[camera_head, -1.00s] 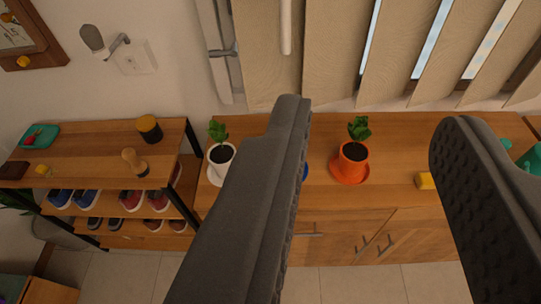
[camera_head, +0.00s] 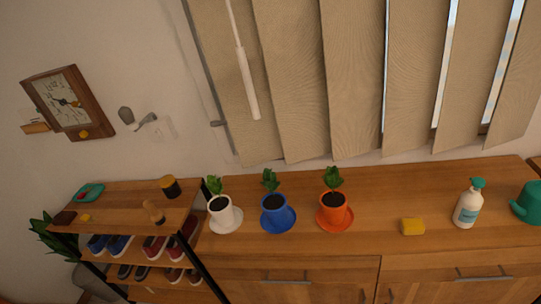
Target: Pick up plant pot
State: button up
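Three potted plants stand upright in a row on a wooden cabinet, each on a saucer of its own colour. The white plant pot (camera_head: 222,212) is at the left, the blue plant pot (camera_head: 276,215) is in the middle, and the orange plant pot (camera_head: 334,211) is at the right. Each holds dark soil and a small green plant. My gripper does not show in the view now, so its opening and anything in it cannot be seen.
Right of the pots on the cabinet (camera_head: 370,235) are a yellow sponge (camera_head: 412,227), a white pump bottle (camera_head: 467,207) and a green watering can (camera_head: 528,203). A shoe shelf (camera_head: 130,202) stands at the left. Window blinds (camera_head: 352,80) hang behind the cabinet.

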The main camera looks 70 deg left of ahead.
aim_at(221, 207)
jog(key=z, duration=0.65)
jog(key=k, duration=1.95)
jog(key=u, duration=2.25)
jog(key=i, duration=1.2)
jog(key=u, duration=0.05)
